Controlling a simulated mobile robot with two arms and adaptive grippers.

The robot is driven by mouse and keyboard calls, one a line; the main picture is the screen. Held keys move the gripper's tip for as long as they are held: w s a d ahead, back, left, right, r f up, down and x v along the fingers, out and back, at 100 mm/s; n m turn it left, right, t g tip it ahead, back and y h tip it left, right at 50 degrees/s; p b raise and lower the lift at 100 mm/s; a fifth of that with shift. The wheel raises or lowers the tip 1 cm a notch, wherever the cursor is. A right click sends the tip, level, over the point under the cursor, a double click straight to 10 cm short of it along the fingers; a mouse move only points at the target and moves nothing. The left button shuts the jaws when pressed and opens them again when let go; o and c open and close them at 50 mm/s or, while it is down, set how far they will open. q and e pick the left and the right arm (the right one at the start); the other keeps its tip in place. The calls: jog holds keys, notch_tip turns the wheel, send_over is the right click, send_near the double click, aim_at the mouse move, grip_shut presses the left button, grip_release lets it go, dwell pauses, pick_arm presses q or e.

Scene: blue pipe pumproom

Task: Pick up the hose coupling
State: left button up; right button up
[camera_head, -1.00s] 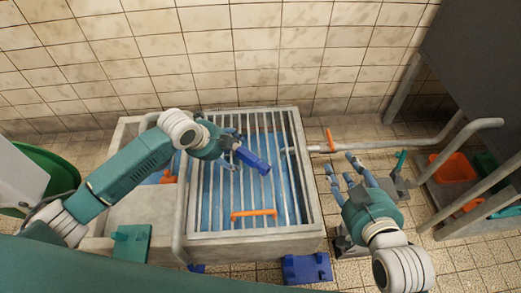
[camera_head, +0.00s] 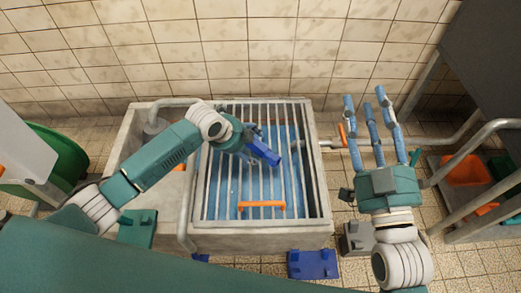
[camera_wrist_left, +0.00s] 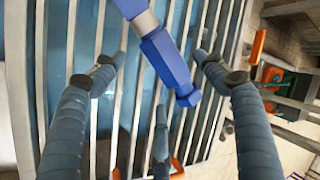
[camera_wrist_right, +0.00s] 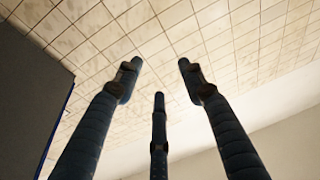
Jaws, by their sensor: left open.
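The hose coupling, a blue stepped piece (camera_head: 264,152), lies over the bars of the grating near the middle. In the left wrist view the coupling (camera_wrist_left: 166,57) shows blue parts with a pale ring between them, running between my spread fingers. My left gripper (camera_head: 250,143) is above the grating at the coupling's left end, with its fingers largely hidden in the head view. In its wrist view the left gripper (camera_wrist_left: 158,75) is open and its fingers look apart from the coupling. My right gripper (camera_head: 366,98) is open and empty, right of the basin, fingers toward the tiled wall.
The grating (camera_head: 224,200) covers a concrete basin with blue below. An orange handle (camera_head: 262,204) sits at its front. A pale pipe (camera_head: 440,143) runs out to the right. A shelf with an orange bin (camera_head: 464,169) stands right. A blue block (camera_head: 313,264) is on the floor.

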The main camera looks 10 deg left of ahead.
aim_at(255, 149)
pick_arm(q)
jog(key=b+x, duration=0.2)
jog(key=x, duration=0.2)
jog(key=shift+d, duration=0.2)
pick_arm(e)
jog(key=s+r+t+y, duration=0.2)
jog(key=s+r+t, duration=0.3)
jog(key=r, duration=0.5)
jog(key=shift+s+d+t, duration=0.2)
jog(key=shift+s+t, duration=0.1)
jog(key=shift+s, duration=0.15)
pick_arm(q)
jog(key=shift+c, duration=0.5)
jog(key=c, duration=1.3)
jog(key=shift+r, duration=0.1)
jog(key=shift+c, duration=1)
jog(key=shift+r, duration=0.1)
pick_arm(e)
jog(key=shift+w, duration=0.1)
